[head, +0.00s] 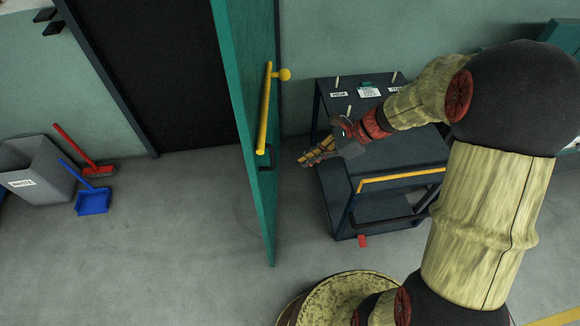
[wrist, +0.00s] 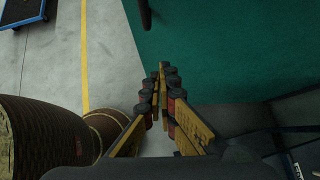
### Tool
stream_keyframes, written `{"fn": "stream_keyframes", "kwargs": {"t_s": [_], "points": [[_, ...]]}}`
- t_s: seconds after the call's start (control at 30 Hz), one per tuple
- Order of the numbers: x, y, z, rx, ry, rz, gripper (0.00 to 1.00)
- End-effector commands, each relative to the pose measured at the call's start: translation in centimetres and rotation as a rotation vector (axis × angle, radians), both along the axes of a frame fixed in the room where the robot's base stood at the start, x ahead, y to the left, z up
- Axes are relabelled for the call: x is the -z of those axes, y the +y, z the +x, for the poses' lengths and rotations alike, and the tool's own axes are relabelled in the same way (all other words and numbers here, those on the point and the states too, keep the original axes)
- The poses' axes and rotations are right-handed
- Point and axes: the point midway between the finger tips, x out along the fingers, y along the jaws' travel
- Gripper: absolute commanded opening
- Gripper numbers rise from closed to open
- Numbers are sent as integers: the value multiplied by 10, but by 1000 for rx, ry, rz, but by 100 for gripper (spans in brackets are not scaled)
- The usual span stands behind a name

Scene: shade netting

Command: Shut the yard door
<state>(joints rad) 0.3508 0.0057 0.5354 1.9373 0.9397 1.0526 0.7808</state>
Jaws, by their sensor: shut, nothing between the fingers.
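The teal yard door (head: 237,95) stands open in the head view, seen almost edge-on and swung out from the dark doorway (head: 145,70). A yellow bar handle (head: 264,110) is on the door. My gripper (head: 303,160) is shut and empty, just right of the door. Its fingers point toward the door. In the wrist view the shut fingers (wrist: 162,76) are in front of the broad teal door face (wrist: 225,50). I cannot tell whether the fingertips touch it.
A dark trolley (head: 408,150) with a yellow rail stands right of the door, under my arm. A grey bin (head: 40,172), a red broom (head: 85,152) and a blue dustpan (head: 92,202) are at the left wall. The floor between them and the door is clear.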

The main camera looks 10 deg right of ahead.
Motion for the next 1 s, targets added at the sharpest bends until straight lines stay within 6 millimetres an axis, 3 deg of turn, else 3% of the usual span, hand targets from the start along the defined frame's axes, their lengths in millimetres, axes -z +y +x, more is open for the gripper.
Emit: {"fn": "stream_keyframes", "kwargs": {"t_s": [0.5,0.7,1.0], "points": [[71,66,12,-7,0,-2,0],[67,92,19,-7,-2,-3,0],[66,103,21,-4,-2,-2,0]]}}
